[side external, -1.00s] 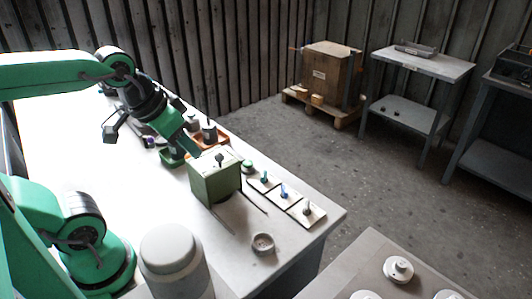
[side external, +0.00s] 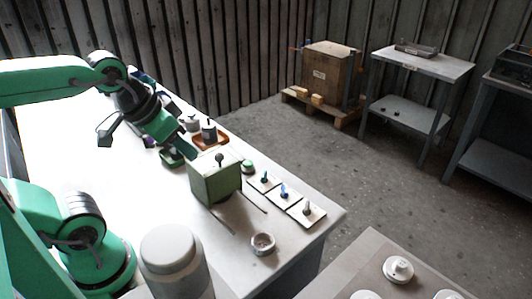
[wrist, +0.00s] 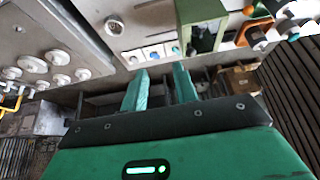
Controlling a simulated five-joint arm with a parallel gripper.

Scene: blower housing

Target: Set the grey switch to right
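The grey switch (side external: 307,208) is a small lever on a white plate. It is the nearest of a row of switches along the bench edge. It also shows in the wrist view (wrist: 132,60), at the left of the row. Which way its lever leans is too small to tell. My gripper (side external: 184,153) is above the bench, behind the green box and well apart from the grey switch. In the wrist view its two fingers (wrist: 160,88) are apart with nothing between them.
A green box with a black knob (side external: 215,182) stands between my gripper and the switches. A round green button (side external: 247,166) sits at the row's far end. A small grey ring (side external: 263,243) lies near the bench's front edge. An orange tray (side external: 208,141) is behind the box.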

